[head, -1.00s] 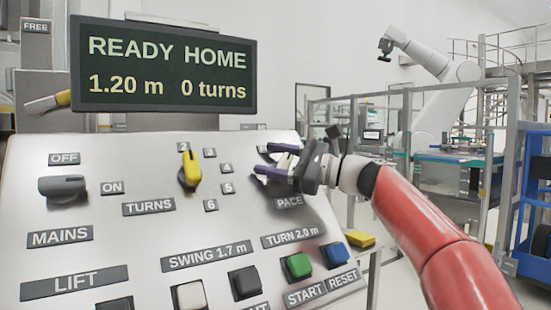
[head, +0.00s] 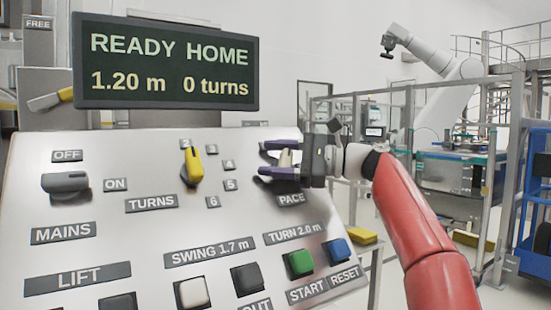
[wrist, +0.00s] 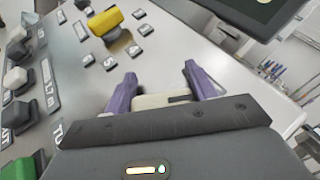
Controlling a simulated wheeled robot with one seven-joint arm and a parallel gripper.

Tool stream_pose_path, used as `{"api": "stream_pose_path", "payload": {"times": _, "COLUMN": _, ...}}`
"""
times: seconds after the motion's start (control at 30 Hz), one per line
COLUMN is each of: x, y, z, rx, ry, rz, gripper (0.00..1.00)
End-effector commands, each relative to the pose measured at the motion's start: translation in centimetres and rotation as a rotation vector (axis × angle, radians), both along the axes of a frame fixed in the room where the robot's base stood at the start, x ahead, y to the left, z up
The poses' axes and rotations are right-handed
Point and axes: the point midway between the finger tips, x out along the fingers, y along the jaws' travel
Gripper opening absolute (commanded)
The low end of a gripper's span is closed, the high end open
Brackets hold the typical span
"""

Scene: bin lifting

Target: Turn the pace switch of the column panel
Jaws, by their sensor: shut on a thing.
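The control panel (head: 130,221) fills the lower left of the head view. The pace switch (head: 284,158) is a cream knob at the panel's upper right, above the PACE label (head: 291,199). It also shows in the wrist view (wrist: 148,101), with a dark mark on it. My gripper (head: 264,160) reaches in from the right. Its purple fingers are shut on the pace switch, one on each side, as the wrist view (wrist: 160,76) also shows. The display (head: 166,62) reads READY HOME, 1.20 m, 0 turns.
The yellow turns switch (head: 192,165) and grey mains switch (head: 65,184) are left of my gripper. Green START (head: 299,263) and blue RESET (head: 337,252) buttons lie below it. A fenced cell and a blue frame stand at the right.

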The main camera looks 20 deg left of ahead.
Motion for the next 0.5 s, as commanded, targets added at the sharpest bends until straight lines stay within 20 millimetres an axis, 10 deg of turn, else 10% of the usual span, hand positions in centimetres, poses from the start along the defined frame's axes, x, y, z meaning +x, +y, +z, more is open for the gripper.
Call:
{"api": "stream_pose_path", "payload": {"times": 0.3, "x": -0.05, "y": 0.04, "z": 0.02, "rx": 0.001, "ry": 0.0, "rz": 0.002, "gripper": 0.34}}
{"api": "stream_pose_path", "payload": {"times": 0.33, "x": -0.05, "y": 0.04, "z": 0.02, "rx": 0.001, "ry": 0.0, "rz": 0.002, "gripper": 0.6}}
{"api": "stream_pose_path", "payload": {"times": 0.5, "x": -0.04, "y": 0.03, "z": 0.02, "rx": 0.001, "ry": 0.0, "rz": 0.001, "gripper": 0.78}}
